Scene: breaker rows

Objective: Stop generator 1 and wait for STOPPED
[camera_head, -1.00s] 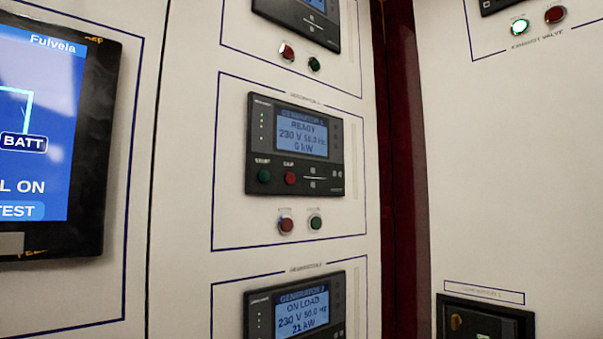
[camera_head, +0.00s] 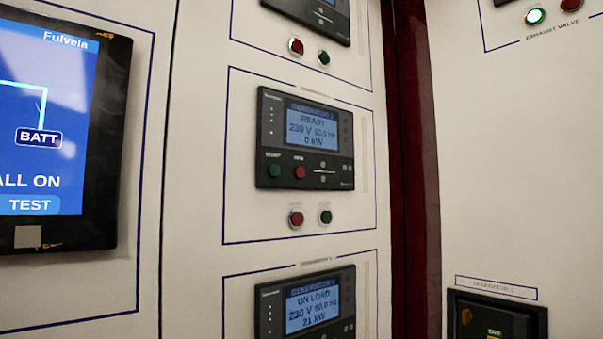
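A dark generator controller (camera_head: 262,160) sits mid-panel. Its blue screen (camera_head: 312,127) reads READY, 230 V, 50.0 Hz and 0 kW; the header starts with GENERATOR, but its number is too blurred to be sure of. Below that screen are a green button (camera_head: 274,171) and a red button (camera_head: 299,172) with small blurred labels. A lower controller (camera_head: 264,317), cut by the bottom edge, has a screen (camera_head: 313,304) reading ON LOAD, 230 V and 21 kW; its header number is also unclear. Neither screen shows STOPPED. My gripper is not in view.
Under the middle controller are a separate red button (camera_head: 296,219) and green button (camera_head: 326,217). A third controller (camera_head: 318,14) is cut off above. A large blue touchscreen (camera_head: 45,110) is at left.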

